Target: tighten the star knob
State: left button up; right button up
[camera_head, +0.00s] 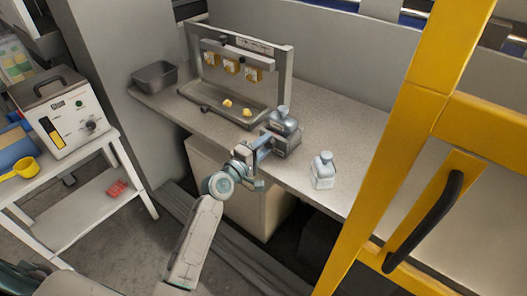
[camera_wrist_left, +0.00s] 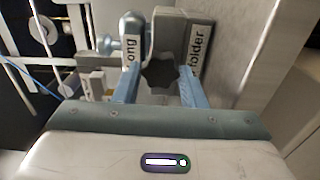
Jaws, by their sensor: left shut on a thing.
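The star knob (camera_wrist_left: 158,72) is dark and lobed; in the left wrist view it sits on the near face of a grey block (camera_wrist_left: 172,25). In the head view the left gripper (camera_head: 263,150) reaches the near left side of the grey block (camera_head: 289,145) on the counter, and the knob is hidden there. My right gripper is not in view.
A pale bottle (camera_head: 322,172) stands right of the block. A metal tray (camera_head: 207,107) with yellow pieces lies below a frame (camera_head: 288,70) behind. A yellow post (camera_head: 405,130) rises at right. A grey bin (camera_head: 155,75) stands at the counter's left end.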

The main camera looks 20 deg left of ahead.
pick_arm(q)
jog(key=m+b, duration=0.2)
jog(key=shift+f+m, duration=0.3)
jog(key=shift+m, duration=0.1)
jog(key=m+b, duration=0.2)
jog(key=shift+m, duration=0.4)
jog(key=shift+m+b, duration=0.65)
jog(key=shift+m, duration=0.25)
jog(key=shift+m+b, duration=0.55)
jog(key=shift+m, duration=0.25)
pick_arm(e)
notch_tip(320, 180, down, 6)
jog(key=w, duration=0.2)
pick_arm(q)
jog(key=shift+r+m, duration=0.1)
jog(key=shift+m, duration=0.2)
jog(key=shift+r+m+b, duration=0.15)
jog(key=shift+m+b, duration=0.75)
jog(key=shift+m, duration=0.3)
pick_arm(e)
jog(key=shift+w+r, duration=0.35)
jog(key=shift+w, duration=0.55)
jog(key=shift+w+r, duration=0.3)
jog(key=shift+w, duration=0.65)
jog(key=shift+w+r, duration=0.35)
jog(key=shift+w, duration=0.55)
pick_arm(q)
jog(key=o, duration=1)
